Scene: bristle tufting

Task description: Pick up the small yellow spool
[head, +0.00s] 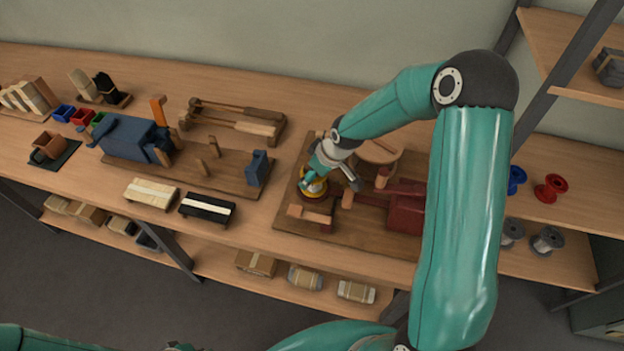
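The small yellow spool (313,188) is on the left part of the right-hand wooden board, with a dark round base or ring under it. My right gripper (322,178) points down right at the spool and partly covers it. One grey finger part sticks out to the right of the spool. The picture is too small to tell whether the fingers are closed on the spool or only around it. My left arm shows only at the bottom left edge, and its gripper cannot be made out.
Dark red blocks (407,212) and a round wooden disc (378,152) crowd the same board. A blue machine (133,138) stands on the left board. Blue (516,180) and red (551,187) spools stand at the right; grey spools (547,240) are below.

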